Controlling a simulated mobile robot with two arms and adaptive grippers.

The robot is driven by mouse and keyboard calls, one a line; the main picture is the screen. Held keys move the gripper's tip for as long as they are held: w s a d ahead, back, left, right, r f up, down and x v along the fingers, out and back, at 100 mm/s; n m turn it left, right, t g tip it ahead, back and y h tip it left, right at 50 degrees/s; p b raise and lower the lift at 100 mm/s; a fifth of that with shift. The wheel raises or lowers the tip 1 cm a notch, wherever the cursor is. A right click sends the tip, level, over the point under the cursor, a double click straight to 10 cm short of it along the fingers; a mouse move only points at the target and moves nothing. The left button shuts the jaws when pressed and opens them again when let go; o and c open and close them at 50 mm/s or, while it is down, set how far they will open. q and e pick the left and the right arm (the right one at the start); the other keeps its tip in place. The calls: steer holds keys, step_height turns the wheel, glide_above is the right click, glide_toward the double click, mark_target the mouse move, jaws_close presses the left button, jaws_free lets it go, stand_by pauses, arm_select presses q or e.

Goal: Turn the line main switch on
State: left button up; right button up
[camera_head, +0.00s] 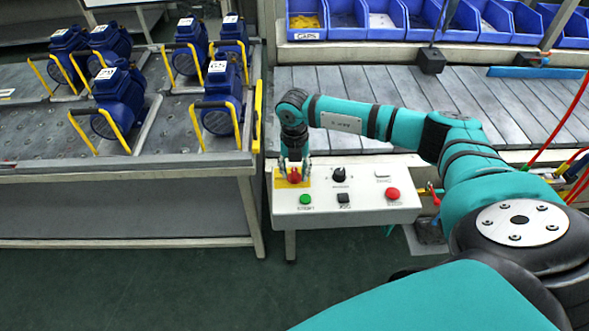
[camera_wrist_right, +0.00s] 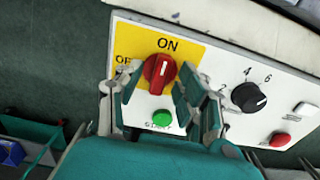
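The line main switch (camera_head: 294,177) is a red rotary knob on a yellow plate at the left end of the white control box. In the right wrist view the knob (camera_wrist_right: 159,73) has its grip bar nearly upright, slightly tilted, below the word ON; the OFF label at its left is partly hidden by a finger. My right gripper (camera_head: 294,168) is over the switch. Its two fingers (camera_wrist_right: 158,88) stand apart on either side of the knob, with gaps beside the grip bar; the gripper looks open. My left gripper is not in view.
The control box (camera_head: 350,208) also carries a green button (camera_head: 305,199), a black selector (camera_head: 339,175), a black button (camera_head: 344,198) and a red button (camera_head: 392,194). A bench with blue pumps (camera_head: 118,95) stands left; a slatted conveyor (camera_head: 420,92) lies behind.

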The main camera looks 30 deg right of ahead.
mark_target(294, 173)
step_height(294, 173, up, 12)
stand_by(0.4)
stand_by(0.4)
